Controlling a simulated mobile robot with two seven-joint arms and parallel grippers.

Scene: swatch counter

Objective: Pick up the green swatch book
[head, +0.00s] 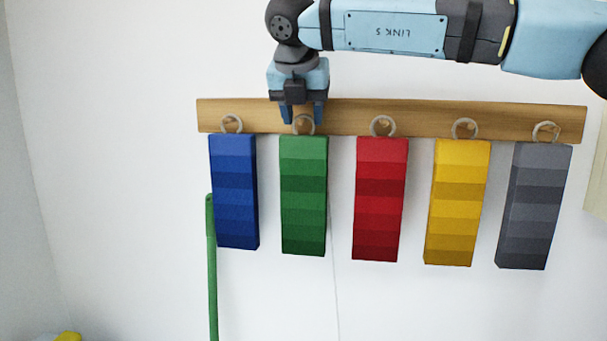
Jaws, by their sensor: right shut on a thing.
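The green swatch book (303,195) hangs by a ring from the wooden rail (345,119), second from the left. My right gripper (303,113) points down right above the green book, in front of the rail. Its fingertips are at the green book's ring and are shut on it; the gripper partly covers the ring and its peg. The book hangs about upright, with its top edge level with the books beside it. My left gripper is not in view.
A blue swatch book (234,192) hangs close on the left. Red (380,199), yellow (457,202) and grey (534,206) books hang to the right. A green pole or hose (212,270) stands at the lower left. The wall below is otherwise mostly clear.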

